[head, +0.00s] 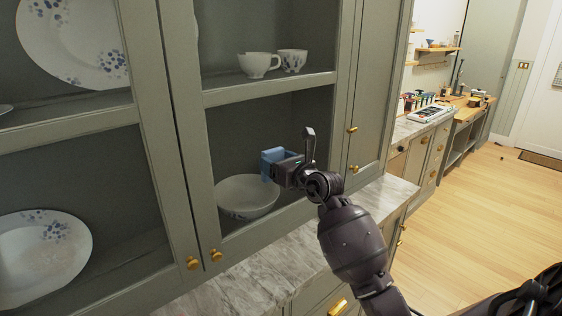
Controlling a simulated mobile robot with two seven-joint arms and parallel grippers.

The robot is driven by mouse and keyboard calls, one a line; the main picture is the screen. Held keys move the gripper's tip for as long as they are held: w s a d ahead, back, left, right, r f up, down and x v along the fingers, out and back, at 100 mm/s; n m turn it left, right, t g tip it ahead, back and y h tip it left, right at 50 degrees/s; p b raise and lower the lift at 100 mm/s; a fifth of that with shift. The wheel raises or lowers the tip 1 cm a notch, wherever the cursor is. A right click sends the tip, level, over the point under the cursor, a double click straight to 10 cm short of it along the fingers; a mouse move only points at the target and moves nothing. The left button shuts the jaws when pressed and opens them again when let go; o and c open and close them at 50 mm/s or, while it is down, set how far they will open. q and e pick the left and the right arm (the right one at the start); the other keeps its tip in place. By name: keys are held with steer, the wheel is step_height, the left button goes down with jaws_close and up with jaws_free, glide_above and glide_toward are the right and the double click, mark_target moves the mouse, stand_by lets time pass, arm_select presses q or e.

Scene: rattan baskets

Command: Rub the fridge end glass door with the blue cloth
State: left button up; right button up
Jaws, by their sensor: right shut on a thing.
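My right gripper (278,170) comes in from the lower right and is shut on the blue cloth (269,160). The cloth hangs as a small folded piece at the gripper's tip. It is in front of the middle cabinet glass door (204,140), over the lower pane with the white bowl behind it. Whether the cloth touches the glass I cannot tell. The door is in a grey-green frame with a gold knob (216,255) at its lower left corner. My left gripper is not in view.
A marble counter (240,291) runs below the doors. Behind the glass are a white bowl (246,197), cups (258,64) and patterned plates (40,256). Another glass door is at left. Wooden floor (480,220) lies open at right, beside a farther counter (405,128) with small items.

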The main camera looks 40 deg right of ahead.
steer(key=shift+s+a, duration=0.15)
steer(key=shift+a, duration=1.65)
steer(key=shift+s, duration=0.1)
steer(key=shift+s+d, duration=0.15)
steer(key=shift+s, duration=1.3)
steer(key=shift+s+d, duration=0.15)
steer(key=shift+s, duration=1.3)
steer(key=s, duration=0.3)
steer(key=shift+d, duration=0.1)
